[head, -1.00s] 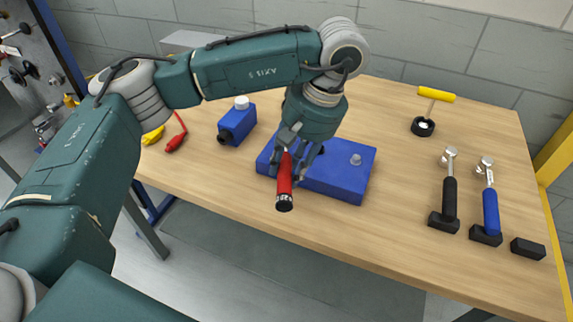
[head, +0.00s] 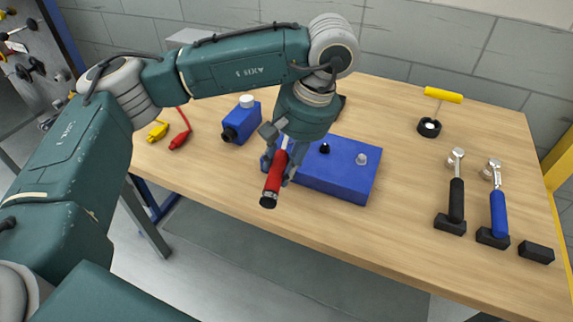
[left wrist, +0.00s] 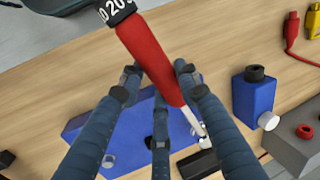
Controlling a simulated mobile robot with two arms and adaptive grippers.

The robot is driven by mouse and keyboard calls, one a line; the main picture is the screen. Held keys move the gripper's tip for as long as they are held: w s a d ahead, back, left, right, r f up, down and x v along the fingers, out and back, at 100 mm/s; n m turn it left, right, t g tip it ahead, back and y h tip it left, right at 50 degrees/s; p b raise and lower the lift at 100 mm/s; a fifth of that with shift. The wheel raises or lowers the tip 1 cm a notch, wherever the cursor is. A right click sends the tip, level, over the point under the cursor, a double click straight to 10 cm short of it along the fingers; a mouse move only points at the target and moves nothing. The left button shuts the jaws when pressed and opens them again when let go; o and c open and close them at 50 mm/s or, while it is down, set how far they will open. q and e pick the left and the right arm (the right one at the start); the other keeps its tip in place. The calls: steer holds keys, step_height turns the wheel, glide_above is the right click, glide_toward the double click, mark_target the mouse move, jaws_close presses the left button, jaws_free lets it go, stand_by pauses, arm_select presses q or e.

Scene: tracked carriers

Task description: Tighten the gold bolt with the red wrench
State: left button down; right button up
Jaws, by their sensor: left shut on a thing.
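The red wrench (head: 272,184) is held by my left gripper (head: 279,158), its handle slanting towards the table's front edge. In the left wrist view the red handle (left wrist: 155,55) lies between the fingers, with a pale shaft running down to a head (left wrist: 203,140). The gripper is over the left end of the blue block (head: 338,178). A black bolt (head: 324,148) and a silver bolt (head: 361,159) stand on the block. I cannot make out a gold bolt; the block's left end is partly hidden by the gripper. My right gripper is not in view.
Red (head: 181,136) and yellow (head: 158,131) clips lie farther left. Black-handled (head: 456,198) and blue-handled (head: 498,212) wrenches rest in black holders at right. A yellow-handled tool (head: 442,95) stands at back right.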

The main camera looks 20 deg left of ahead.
arm_select(q)
steer(key=shift+s+a, duration=0.1)
steer(key=shift+a, duration=0.15)
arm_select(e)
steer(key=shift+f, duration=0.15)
arm_select(q)
steer(key=shift+m, duration=0.3)
steer(key=shift+s+a+m+t+b, duration=0.1)
steer(key=shift+a+m+t+b, duration=0.2)
steer(key=shift+a+m+b, duration=0.3)
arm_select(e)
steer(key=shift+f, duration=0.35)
arm_select(q)
steer(key=shift+a, duration=0.1)
steer(key=shift+a+m, duration=0.4)
steer(key=shift+a, duration=0.2)
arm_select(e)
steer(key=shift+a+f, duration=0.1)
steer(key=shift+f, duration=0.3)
arm_select(q)
steer(key=shift+a+b, duration=0.1)
steer(key=shift+b, duration=0.2)
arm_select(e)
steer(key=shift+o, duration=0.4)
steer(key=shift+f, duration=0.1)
